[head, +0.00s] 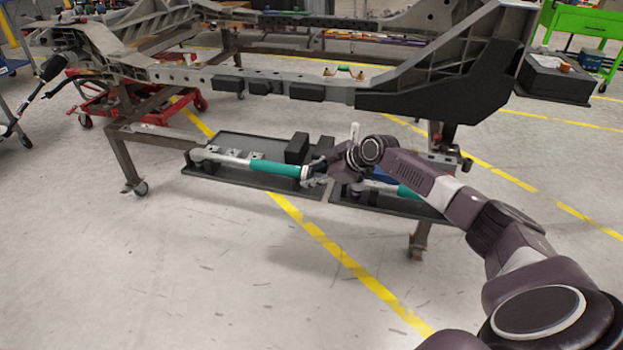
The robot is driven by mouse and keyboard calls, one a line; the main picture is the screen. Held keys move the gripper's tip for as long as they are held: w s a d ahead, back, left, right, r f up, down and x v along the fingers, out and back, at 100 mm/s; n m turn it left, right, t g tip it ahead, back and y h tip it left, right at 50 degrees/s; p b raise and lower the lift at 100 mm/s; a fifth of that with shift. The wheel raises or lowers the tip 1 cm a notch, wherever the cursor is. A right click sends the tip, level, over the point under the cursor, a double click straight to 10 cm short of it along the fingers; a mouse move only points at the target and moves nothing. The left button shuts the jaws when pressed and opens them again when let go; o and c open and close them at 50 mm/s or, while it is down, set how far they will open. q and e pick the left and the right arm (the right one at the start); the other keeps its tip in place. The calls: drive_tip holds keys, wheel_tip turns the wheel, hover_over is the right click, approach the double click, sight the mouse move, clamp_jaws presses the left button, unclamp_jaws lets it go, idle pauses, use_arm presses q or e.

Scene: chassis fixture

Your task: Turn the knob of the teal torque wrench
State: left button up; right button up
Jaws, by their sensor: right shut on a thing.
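The teal torque wrench (275,168) lies level along the front of a dark tray on the chassis fixture. Its silver shaft and head point left, and its teal grip is toward the right. My right gripper (319,171) is at the wrench's right end, shut on the knob there. The fingers mostly hide the knob, so its turn angle cannot be read. A second tool with a teal grip (405,191) lies to the right, partly behind my right arm. My left gripper is not in view.
The dark tray (235,185) sits low in the fixture, with a black block (297,148) behind the wrench. The chassis rail (190,75) runs above and behind. A fixture leg (128,160) stands at left. The floor in front is clear, with yellow lines.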

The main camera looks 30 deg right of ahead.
idle(0.5)
drive_tip(key=o, duration=0.9)
drive_tip(key=shift+v, duration=5.95)
drive_tip(key=shift+w+d, duration=0.1)
drive_tip(key=shift+d, duration=0.05)
